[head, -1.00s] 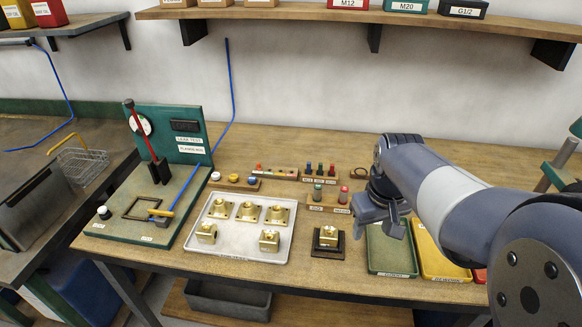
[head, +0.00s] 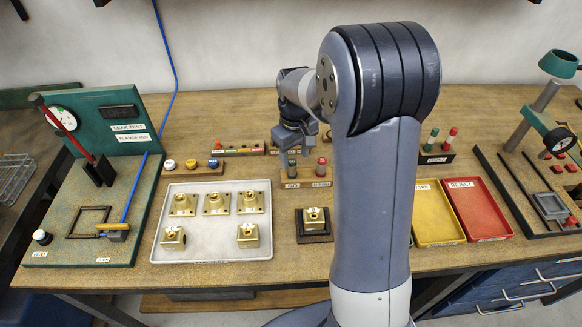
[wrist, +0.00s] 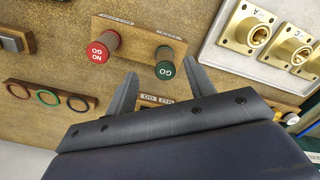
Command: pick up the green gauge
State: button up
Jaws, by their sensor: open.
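A green gauge (head: 292,169) stands upright in a wooden block beside a red gauge (head: 321,168), behind the brass part on the dark block. In the wrist view the green gauge (wrist: 165,70) has "GO" on its end and the red gauge (wrist: 100,47) has "NO GO". My gripper (head: 297,148) is over the block, close to the green gauge. In the wrist view my gripper (wrist: 163,76) is open and empty, with the green gauge between the directions of its two fingers. I cannot tell how far above it the fingertips are.
A grey tray (head: 203,254) of brass flanges lies left. A brass part on a dark block (head: 314,238) stands in front. Yellow (head: 436,239) and red (head: 478,205) trays are right. Another stand (head: 434,155) holds green and red gauges. Three ring gauges (wrist: 47,96) lie near.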

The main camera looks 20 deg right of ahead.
aim_at(292, 162)
jog(key=shift+w+a+f+p, duration=0.1)
jog(key=shift+f+p, duration=0.1)
jog(key=shift+f, duration=0.65)
jog(key=shift+s+a+f+p, duration=0.1)
jog(key=shift+a+f+p, duration=0.1)
jog(key=shift+f, duration=0.7)
jog(key=shift+w+a+f+p, duration=0.1)
jog(key=shift+f+p, duration=0.1)
jog(key=shift+f, duration=0.65)
jog(key=c, duration=1.1)
